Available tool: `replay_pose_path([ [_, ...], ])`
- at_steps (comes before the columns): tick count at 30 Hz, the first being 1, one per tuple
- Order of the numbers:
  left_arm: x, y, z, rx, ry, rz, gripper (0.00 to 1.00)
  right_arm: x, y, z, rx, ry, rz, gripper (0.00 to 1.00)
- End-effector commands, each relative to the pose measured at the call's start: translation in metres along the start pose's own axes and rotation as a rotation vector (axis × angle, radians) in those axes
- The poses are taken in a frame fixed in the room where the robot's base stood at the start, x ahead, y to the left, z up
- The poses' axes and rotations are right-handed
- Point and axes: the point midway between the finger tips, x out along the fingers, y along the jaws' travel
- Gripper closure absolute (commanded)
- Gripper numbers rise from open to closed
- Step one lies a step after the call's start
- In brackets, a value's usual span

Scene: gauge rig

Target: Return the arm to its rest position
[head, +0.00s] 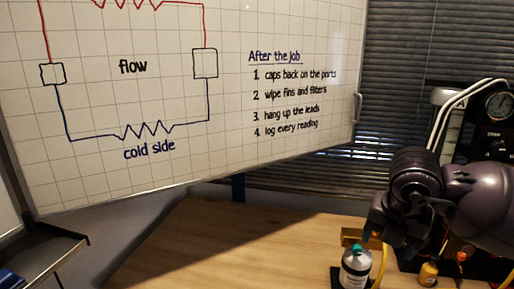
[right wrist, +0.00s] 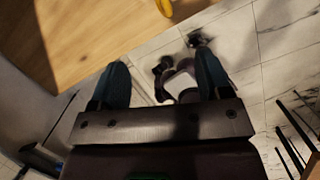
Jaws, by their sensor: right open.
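My right arm comes in from the right edge of the head view, dark and bulky, over the wooden bench (head: 215,245). My right gripper (head: 382,218) is at its left end, but the fingers are hard to make out there. In the right wrist view the two fingers of the right gripper (right wrist: 160,72) stand wide apart with nothing between them. The tiled floor (right wrist: 235,45) shows beyond them, and the bench edge (right wrist: 90,35) is at the upper left. My left gripper is in neither view.
A grey bottle with a teal top (head: 355,268) stands on the bench below my right gripper, beside a yellow hose (head: 383,265). A small yellow bottle (head: 428,274) and a dial gauge (head: 498,106) are at the right. A whiteboard (head: 225,120) hangs behind. The bench's left part is clear.

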Motion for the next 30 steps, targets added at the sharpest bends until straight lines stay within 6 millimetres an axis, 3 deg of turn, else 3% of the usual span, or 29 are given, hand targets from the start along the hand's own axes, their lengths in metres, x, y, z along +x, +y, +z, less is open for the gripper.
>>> replay_pose_path([
  [5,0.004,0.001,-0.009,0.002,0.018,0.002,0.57,-0.01,0.036,-0.025,-0.24,0.159,0.252,0.29],
  [10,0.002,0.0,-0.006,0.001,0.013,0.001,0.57,-0.042,0.083,-0.057,-0.438,0.307,0.614,0.29],
  [16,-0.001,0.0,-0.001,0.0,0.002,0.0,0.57,-0.084,0.124,-0.086,-0.496,0.447,1.09,0.29],
  [20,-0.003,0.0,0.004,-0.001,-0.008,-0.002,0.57,-0.107,0.141,-0.087,-0.396,0.494,1.396,0.29],
  [24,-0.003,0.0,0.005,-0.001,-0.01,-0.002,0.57,-0.117,0.149,-0.069,-0.154,0.499,1.676,0.29],
  [27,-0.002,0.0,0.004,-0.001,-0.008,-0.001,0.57,-0.107,0.147,-0.044,0.102,0.471,1.814,0.29],
  [30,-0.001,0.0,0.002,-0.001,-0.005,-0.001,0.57,-0.079,0.137,-0.019,0.402,0.43,1.876,0.29],
])
